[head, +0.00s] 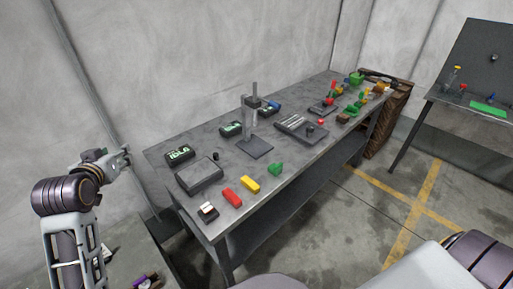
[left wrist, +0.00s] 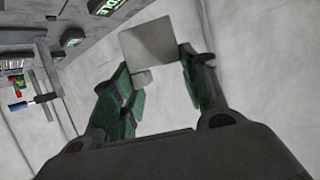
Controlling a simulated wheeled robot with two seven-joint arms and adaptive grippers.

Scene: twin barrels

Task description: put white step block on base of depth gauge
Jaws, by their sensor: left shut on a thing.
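My left gripper (head: 124,155) is off the left end of the long grey workbench, in front of the wall. In the left wrist view, its fingers (left wrist: 160,75) are shut on a pale grey-white block with a stepped outline, which I take as the white step block (left wrist: 149,42). In the head view the held block is too small to make out clearly. The depth gauge seems to be the upright grey stand (head: 248,112) in mid-bench; its flat dark base (head: 255,147) looks bare. The gripper is well left of it. My right gripper is out of view.
The workbench (head: 221,233) holds a dark grey case (head: 198,175), a red block (head: 232,198), a yellow block (head: 250,184), a green block (head: 275,168) and a small white-topped item (head: 208,211). A black "IDLE" display (head: 180,154) stands near the wall. Several coloured parts crowd the far end.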

